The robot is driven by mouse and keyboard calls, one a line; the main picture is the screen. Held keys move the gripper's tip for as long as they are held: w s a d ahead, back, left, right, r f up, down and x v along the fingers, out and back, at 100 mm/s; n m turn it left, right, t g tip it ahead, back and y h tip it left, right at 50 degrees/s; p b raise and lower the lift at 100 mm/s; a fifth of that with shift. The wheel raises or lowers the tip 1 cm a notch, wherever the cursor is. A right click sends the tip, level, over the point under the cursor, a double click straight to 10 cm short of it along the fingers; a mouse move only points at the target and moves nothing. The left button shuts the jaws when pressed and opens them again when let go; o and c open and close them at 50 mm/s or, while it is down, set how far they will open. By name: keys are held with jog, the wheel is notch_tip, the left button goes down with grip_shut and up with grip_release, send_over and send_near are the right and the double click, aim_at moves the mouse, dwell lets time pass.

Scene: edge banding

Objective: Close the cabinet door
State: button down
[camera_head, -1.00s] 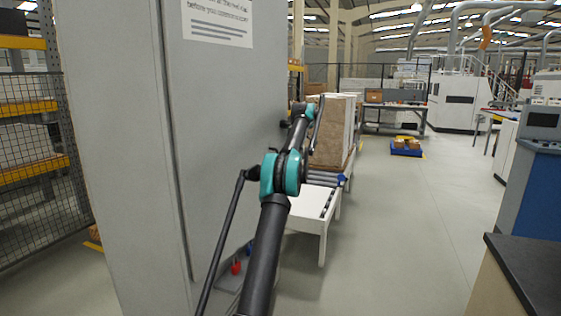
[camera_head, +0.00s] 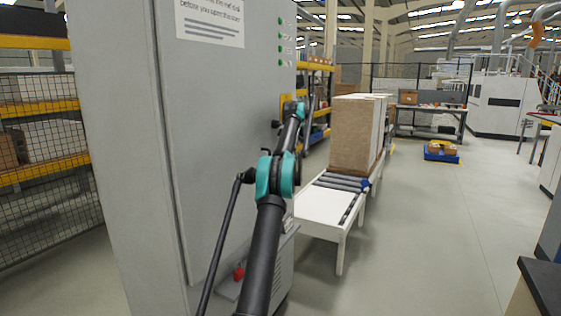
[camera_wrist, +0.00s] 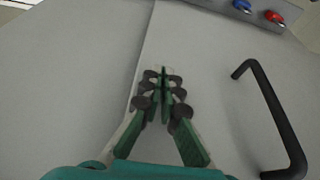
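The tall grey cabinet (camera_head: 120,150) fills the left of the head view. Its broad panel (camera_head: 210,130) carries a printed sign and has a vertical seam along its left edge. In the wrist view, a seam runs between two grey surfaces, and the right one (camera_wrist: 215,75) bears a black bar handle (camera_wrist: 275,115). My gripper (camera_wrist: 161,75) has its fingertips together over this seam, left of the handle, with nothing seen between them. I cannot tell whether it touches the surface, or how far the door stands open. In the head view, my arm extends beside the cabinet; the fingertips are not clear.
A white roller conveyor (camera_head: 325,205) with a brown panel stack (camera_head: 355,135) stands right of the cabinet. A blue pallet with boxes (camera_head: 440,152) lies farther back. The floor right of the conveyor is clear. Red (camera_wrist: 274,17) and blue (camera_wrist: 242,5) knobs sit above the handle.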

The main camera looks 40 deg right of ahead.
jog(key=shift+w+a, duration=0.4)
jog(key=shift+w, duration=0.25)
jog(key=s+d, duration=0.2)
jog(key=s, duration=0.4)
jog(key=s+d+r, duration=0.1)
jog(key=s+d, duration=0.2)
jog(key=s, duration=0.3)
jog(key=shift+s+d, duration=0.25)
jog(key=shift+s, duration=0.15)
